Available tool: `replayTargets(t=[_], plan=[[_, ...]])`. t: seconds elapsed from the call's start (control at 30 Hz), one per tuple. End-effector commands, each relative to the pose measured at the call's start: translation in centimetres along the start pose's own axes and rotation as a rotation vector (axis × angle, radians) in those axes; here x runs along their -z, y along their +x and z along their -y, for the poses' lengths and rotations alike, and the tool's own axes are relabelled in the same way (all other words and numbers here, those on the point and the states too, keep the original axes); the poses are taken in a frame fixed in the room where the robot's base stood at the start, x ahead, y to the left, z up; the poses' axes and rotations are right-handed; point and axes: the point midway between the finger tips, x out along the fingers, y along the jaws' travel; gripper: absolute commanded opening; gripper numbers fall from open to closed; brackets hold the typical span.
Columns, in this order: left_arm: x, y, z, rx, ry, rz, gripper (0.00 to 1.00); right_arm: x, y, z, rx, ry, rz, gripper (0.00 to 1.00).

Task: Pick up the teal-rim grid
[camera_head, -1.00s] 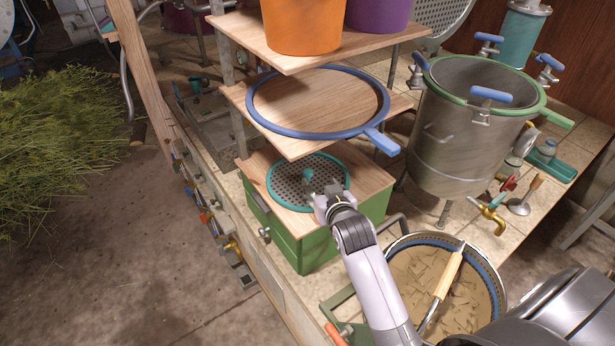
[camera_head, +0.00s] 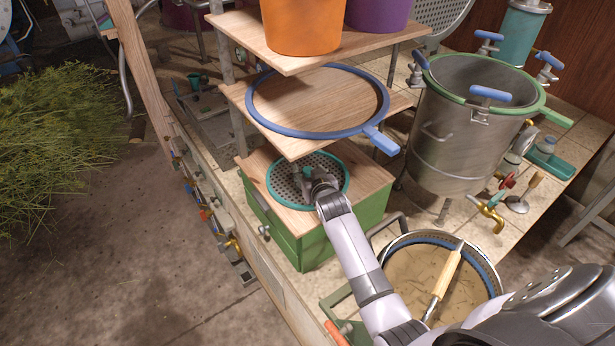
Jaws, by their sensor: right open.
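The teal-rim grid (camera_head: 339,168) is a round perforated plate with a teal rim. It lies flat on the wooden lid of the green box (camera_head: 317,247), below the shelves. My right gripper (camera_head: 305,175) is open over the middle of the grid, around or just above its small teal centre handle. The fingers hide most of that handle, so I cannot tell whether they touch it. My left gripper is not in view.
A wooden shelf (camera_head: 300,146) with a blue-rimmed ring (camera_head: 262,118) overhangs the grid's back. An orange bucket (camera_head: 300,25) stands above. The steel pot (camera_head: 450,150) stands right; a strainer pot (camera_head: 405,275) with a wooden-handled tool (camera_head: 449,272) stands in front.

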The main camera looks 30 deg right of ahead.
Motion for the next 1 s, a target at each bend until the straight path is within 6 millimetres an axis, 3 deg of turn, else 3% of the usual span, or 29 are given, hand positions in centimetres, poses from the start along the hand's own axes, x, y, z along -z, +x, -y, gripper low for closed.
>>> replayTargets(t=[0.2, 0.9, 1.0], plan=[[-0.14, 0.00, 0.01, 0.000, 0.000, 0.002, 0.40, 0.00, 0.01, -0.03, 0.000, 0.000, 0.000, 0.47], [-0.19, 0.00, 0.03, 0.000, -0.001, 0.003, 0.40, -0.02, -0.02, 0.00, 0.000, 0.000, 0.000, 0.01], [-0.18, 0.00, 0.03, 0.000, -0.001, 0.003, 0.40, -0.02, -0.02, 0.00, 0.000, 0.000, 0.000, 0.00]])
